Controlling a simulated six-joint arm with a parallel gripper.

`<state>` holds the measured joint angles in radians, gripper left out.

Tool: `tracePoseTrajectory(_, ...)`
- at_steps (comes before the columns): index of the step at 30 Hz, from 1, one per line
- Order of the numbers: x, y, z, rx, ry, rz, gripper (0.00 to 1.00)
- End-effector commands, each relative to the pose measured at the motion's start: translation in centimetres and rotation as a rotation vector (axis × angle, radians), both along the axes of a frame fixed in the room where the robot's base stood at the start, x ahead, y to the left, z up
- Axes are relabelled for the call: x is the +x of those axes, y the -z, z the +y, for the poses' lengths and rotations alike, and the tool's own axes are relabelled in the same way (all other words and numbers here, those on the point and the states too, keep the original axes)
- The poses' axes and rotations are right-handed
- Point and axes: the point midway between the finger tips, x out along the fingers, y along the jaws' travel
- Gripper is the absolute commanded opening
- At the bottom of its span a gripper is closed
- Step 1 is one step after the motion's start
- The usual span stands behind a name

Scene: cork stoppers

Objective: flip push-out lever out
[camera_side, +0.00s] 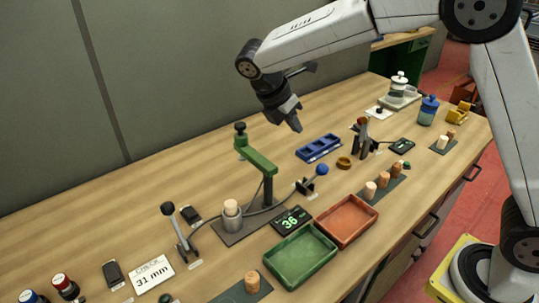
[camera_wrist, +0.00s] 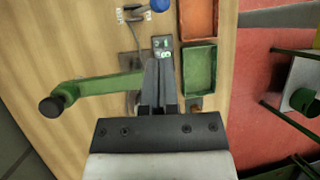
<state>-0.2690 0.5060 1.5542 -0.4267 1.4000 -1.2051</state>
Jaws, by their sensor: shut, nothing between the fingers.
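Two levers stand by the gauge, and I cannot read which label names the push-out one. A lever with a blue knob (camera_side: 321,170) is right of the gauge, leaning up to the right; its knob also shows at the top edge of the wrist view (camera_wrist: 160,4). A lever with a black knob (camera_side: 168,209) is to the left, tilted up. Between them is the gauge's green arm (camera_side: 258,158) above a grey cup (camera_side: 231,221) holding a pale cork (camera_side: 231,205). My gripper (camera_side: 297,126) is shut and empty, above and apart from both levers. The gripper also shows in the wrist view (camera_wrist: 160,62).
A display (camera_side: 291,221) reads 36. A green tray (camera_side: 300,254) and an orange tray (camera_side: 347,220) are in front of it. A card (camera_side: 152,274) reads "CHECK 31 mm". Several corks (camera_side: 383,181) stand right; a blue rack (camera_side: 318,148) is behind. The green arm rises near my gripper.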

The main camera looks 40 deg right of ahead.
Motion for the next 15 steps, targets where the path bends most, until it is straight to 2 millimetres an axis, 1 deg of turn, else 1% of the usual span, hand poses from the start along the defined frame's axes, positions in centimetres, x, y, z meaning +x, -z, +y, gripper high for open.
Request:
tracePoseTrajectory(8, -0.2, 1.3, -0.7, 0.000, 0.003, 0.001, 0.00)
tracePoseTrajectory(15, -0.7, 3.9, -2.1, -0.001, 0.004, 0.001, 0.00)
